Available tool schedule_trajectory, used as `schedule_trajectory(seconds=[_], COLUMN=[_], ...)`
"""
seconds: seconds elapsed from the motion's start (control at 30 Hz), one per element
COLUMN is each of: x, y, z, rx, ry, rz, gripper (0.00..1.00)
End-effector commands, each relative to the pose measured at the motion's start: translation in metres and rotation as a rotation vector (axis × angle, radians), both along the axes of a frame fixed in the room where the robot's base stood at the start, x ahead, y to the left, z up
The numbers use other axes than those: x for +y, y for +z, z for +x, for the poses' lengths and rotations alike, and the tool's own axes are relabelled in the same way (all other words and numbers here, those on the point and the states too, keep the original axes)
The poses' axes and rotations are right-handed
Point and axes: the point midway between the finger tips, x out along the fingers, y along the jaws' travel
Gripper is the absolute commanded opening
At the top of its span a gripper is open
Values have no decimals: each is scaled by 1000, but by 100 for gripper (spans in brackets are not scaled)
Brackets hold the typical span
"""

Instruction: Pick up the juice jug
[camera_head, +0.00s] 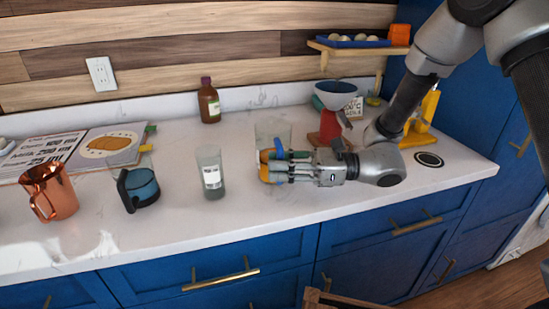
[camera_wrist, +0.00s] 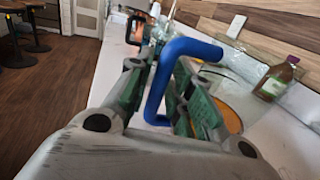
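The juice jug (camera_head: 264,169) is a clear glass jug with orange contents and a blue handle, standing on the white counter. My gripper (camera_head: 272,167) reaches in from the right and covers part of the jug and its handle in the head view. In the wrist view, the blue handle (camera_wrist: 193,47) rises large between the two green-grey fingers of my gripper (camera_wrist: 160,85). The fingers stand apart on either side of the handle; a firm grip is not visible. The jug's orange contents (camera_wrist: 230,118) show partly behind the right finger.
A clear glass with a label (camera_head: 211,172) stands left of the jug. A brown bottle (camera_head: 209,101) stands near the wall. A red scale with a bowl (camera_head: 337,92) stands behind my arm.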

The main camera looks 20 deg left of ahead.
Motion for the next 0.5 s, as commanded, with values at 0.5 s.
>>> schedule_trajectory(seconds=[0.5], x=[0], y=[1], z=[0], rx=[-2], ry=[0], rz=[1], gripper=[0])
